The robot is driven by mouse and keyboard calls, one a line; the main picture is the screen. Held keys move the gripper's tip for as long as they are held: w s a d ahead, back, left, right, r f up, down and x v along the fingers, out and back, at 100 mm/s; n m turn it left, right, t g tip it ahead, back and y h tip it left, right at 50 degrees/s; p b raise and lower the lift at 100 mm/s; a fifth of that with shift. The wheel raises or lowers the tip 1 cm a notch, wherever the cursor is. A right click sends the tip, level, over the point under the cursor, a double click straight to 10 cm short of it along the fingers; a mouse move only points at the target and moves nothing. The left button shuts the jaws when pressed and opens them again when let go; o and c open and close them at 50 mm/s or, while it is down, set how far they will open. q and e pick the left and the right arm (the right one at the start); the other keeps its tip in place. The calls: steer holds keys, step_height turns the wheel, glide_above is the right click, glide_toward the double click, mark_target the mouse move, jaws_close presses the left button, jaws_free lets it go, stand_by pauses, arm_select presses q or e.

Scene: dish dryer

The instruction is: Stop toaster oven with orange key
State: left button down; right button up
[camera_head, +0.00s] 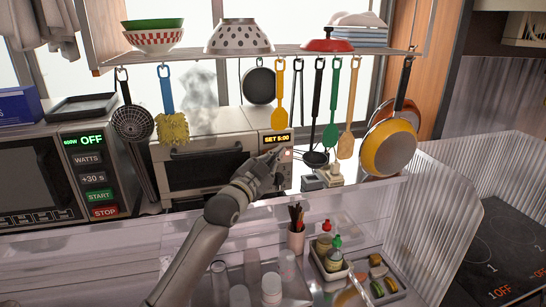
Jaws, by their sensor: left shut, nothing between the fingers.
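The silver toaster oven (215,123) stands at the back of the counter, with a dark glass door and a control panel on its right side. Its display (277,138) reads "SET 5:00" in orange. My left gripper (280,155) is shut and empty, right in front of the panel just below the display. It hides much of the panel, so I cannot make out the orange key. I cannot tell whether the fingertips touch the panel. My right gripper is not in view.
Utensils and pans hang from a shelf above, with a yellow spatula (279,112) close to the panel and a yellow pan (388,148) at right. A microwave (98,185) stands at left.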

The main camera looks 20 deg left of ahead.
arm_select(q)
steer(key=shift+w+a, duration=0.1)
steer(key=shift+w, duration=0.05)
stand_by(0.4)
steer(key=shift+s+d+p, duration=0.35)
steer(key=shift+s, duration=0.2)
steer(key=shift+s+d+p, duration=0.3)
steer(key=shift+s+d, duration=0.05)
steer(key=shift+s, duration=0.2)
steer(key=s+d+p, duration=0.1)
steer(key=s, duration=0.1)
steer(key=s+d+p, duration=0.1)
steer(key=s, duration=0.1)
steer(key=shift+d, duration=0.4)
steer(key=shift+f, duration=0.1)
